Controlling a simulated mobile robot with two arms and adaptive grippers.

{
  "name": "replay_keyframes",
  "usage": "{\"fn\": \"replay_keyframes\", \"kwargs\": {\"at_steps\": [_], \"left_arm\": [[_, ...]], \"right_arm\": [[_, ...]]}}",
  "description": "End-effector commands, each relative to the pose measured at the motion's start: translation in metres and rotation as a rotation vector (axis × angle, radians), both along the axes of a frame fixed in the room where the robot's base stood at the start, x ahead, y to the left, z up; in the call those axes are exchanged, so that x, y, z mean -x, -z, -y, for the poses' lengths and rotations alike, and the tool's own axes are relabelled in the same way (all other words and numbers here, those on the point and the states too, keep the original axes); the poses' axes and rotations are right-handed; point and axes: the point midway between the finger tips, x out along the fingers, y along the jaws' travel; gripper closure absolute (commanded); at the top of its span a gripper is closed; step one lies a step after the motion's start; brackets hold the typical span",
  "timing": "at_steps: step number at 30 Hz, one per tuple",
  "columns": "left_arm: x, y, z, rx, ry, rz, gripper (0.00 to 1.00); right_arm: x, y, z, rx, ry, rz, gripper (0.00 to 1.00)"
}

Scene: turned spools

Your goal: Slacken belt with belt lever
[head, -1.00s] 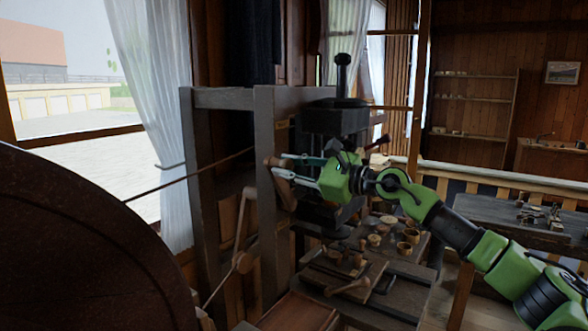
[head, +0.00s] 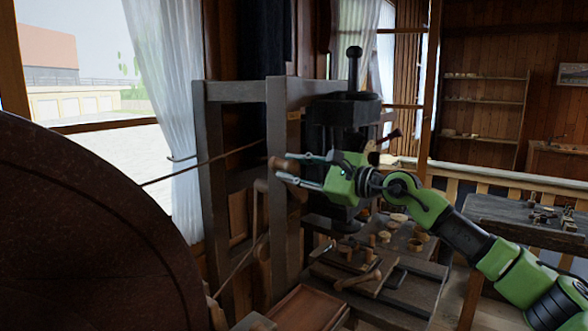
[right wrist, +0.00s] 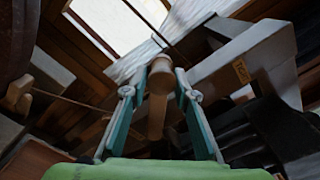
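The belt (head: 205,163) is a thin cord running from the large dark wheel (head: 75,225) toward the frame. My left gripper is not in view.
The grey post (head: 277,200) stands close by the fingers. A black lathe head (head: 342,115) rises behind my right gripper. Below is a bench with several turned wooden pieces (head: 358,282). A second table (head: 500,210) is at right.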

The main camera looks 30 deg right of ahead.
Motion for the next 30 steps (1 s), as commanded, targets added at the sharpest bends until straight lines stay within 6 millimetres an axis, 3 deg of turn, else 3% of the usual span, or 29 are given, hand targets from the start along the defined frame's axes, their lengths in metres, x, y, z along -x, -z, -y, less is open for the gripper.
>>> {"fn": "replay_keyframes", "kwargs": {"at_steps": [14, 24, 30], "left_arm": [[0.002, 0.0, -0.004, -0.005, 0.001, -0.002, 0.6], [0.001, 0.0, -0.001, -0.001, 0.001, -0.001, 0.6], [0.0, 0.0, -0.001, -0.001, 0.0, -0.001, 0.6]], "right_arm": [[0.004, 0.002, 0.003, -0.002, 0.001, -0.004, 0.59], [0.049, 0.004, 0.02, 0.003, 0.002, -0.01, 0.59], [0.061, 0.004, 0.025, 0.001, -0.003, -0.007, 0.59]]}}
